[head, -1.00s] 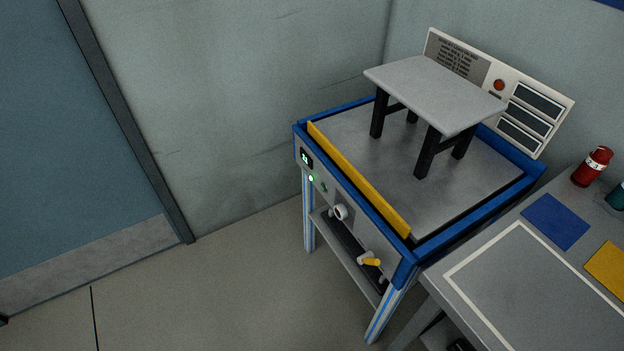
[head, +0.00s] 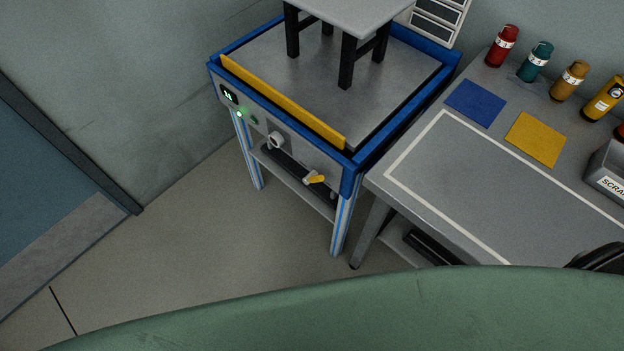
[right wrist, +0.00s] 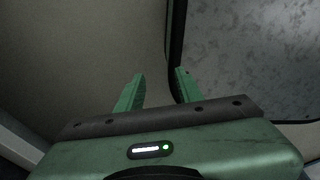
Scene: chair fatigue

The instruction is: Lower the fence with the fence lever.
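In the head view, the yellow fence (head: 283,102) stands up along the front edge of a blue-framed test machine (head: 405,116). The fence lever, a short yellow handle (head: 316,180) on a pale hub, is on the machine's front panel near its right end. A grey stool-like piece (head: 352,12) stands on the bed behind the fence, its top cut off by the frame. My right gripper (right wrist: 160,76) shows only in the right wrist view; its green fingers are apart with nothing between them. My left gripper is not in view.
A round pale knob (head: 276,140) and a lit green light (head: 239,114) are on the same panel. A grey worktable (head: 480,185) adjoins on the right, with bottles along its back and a scrap bin (head: 608,170). The floor (head: 190,230) before the machine is clear.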

